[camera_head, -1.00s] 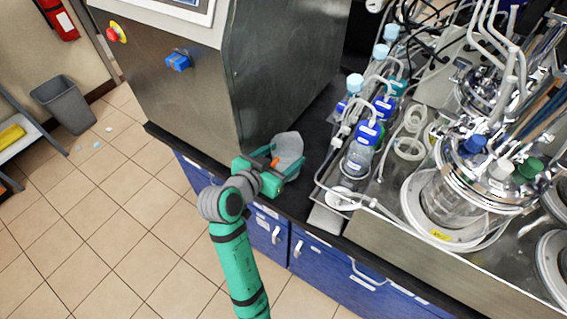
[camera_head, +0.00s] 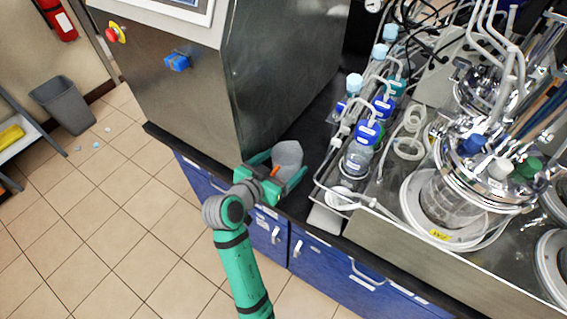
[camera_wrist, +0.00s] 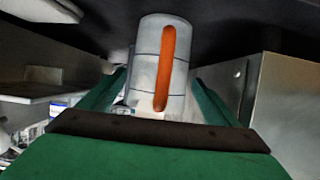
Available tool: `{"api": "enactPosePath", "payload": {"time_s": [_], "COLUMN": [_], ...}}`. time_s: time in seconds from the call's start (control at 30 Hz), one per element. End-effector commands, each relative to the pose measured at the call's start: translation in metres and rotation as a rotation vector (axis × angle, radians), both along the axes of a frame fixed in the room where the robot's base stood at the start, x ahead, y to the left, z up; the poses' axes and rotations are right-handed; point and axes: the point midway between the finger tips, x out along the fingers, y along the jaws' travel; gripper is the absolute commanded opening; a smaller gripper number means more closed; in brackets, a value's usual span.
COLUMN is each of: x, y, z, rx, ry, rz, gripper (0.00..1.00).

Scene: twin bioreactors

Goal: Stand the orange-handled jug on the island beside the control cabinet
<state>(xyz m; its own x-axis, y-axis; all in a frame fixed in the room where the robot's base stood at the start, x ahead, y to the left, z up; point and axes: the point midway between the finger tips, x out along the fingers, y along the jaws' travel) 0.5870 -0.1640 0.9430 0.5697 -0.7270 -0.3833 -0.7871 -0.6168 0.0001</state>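The jug (camera_head: 288,153) is grey and translucent with an orange handle (camera_head: 275,170). It stands upright, as far as I can see, on the black top of the island (camera_head: 318,138), just right of the steel control cabinet (camera_head: 285,75). My gripper (camera_head: 281,168) is around the jug from the handle side, with its green fingers spread. In the wrist view the jug (camera_wrist: 150,65) sits between the fingers with gaps on both sides, its orange handle (camera_wrist: 165,65) facing me. The jug's foot is partly hidden by my gripper in the head view.
A steel tray (camera_head: 400,243) with blue-capped bottles (camera_head: 358,158) and a glass bioreactor (camera_head: 455,200) stands close right of the jug. A white piece (camera_head: 326,219) lies at the island's front edge.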

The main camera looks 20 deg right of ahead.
Motion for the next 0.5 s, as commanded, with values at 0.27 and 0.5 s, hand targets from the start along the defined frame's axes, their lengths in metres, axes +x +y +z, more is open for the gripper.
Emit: {"api": "enactPosePath", "payload": {"time_s": [0.27, 0.5], "x": [-0.007, -0.033], "y": [0.009, 0.043], "z": [0.009, 0.027], "rx": [-0.001, 0.0], "ry": [-0.002, -0.003], "rz": [0.001, 0.002], "gripper": [0.84, 0.84]}}
